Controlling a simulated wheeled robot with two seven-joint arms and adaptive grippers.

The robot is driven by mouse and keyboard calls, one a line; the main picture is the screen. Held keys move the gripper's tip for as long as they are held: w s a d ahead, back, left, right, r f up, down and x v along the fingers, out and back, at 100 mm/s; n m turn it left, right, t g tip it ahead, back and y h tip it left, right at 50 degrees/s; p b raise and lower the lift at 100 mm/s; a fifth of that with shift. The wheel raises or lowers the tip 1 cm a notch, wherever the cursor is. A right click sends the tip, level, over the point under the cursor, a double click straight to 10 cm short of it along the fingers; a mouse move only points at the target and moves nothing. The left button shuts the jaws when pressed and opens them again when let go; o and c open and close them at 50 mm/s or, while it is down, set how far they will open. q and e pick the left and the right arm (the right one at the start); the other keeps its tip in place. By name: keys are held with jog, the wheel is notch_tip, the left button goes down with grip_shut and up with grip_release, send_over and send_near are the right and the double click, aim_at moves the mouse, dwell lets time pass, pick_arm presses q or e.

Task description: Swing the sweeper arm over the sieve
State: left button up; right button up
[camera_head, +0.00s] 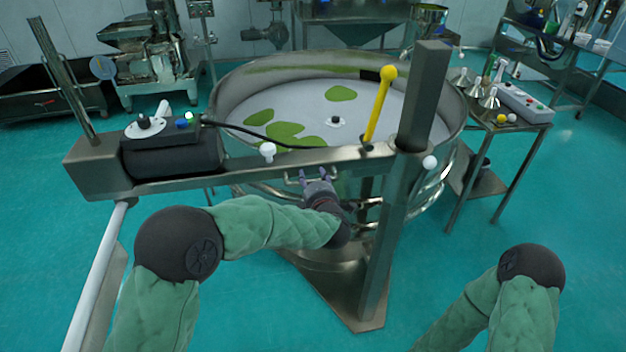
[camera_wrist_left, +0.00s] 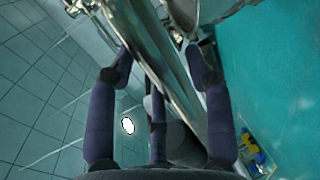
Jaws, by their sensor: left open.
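The sweeper arm (camera_head: 262,167) is a long steel beam running from a box-shaped left end to an upright post at right. It lies along the near side of the round sieve (camera_head: 232,92), which has a pale surface with green patches. A small bar handle (camera_head: 291,180) is on the beam's near side. My left gripper (camera_head: 315,174) is open at this handle, just below the beam. In the left wrist view, the gripper's (camera_wrist_left: 160,62) dark purple fingers stand apart on either side of a steel bar (camera_wrist_left: 160,55); contact cannot be told. My right gripper is out of view.
A yellow-knobbed lever (camera_head: 380,105) rises near the steel post (camera_head: 425,90). A black cable crosses the sieve's near side. A side table (camera_head: 535,115) with funnels and a control box stands at right. Open teal floor (camera_head: 560,220) lies at front right.

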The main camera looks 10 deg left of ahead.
pick_arm(q)
grip_shut()
jog(key=shift+w+a, duration=0.1)
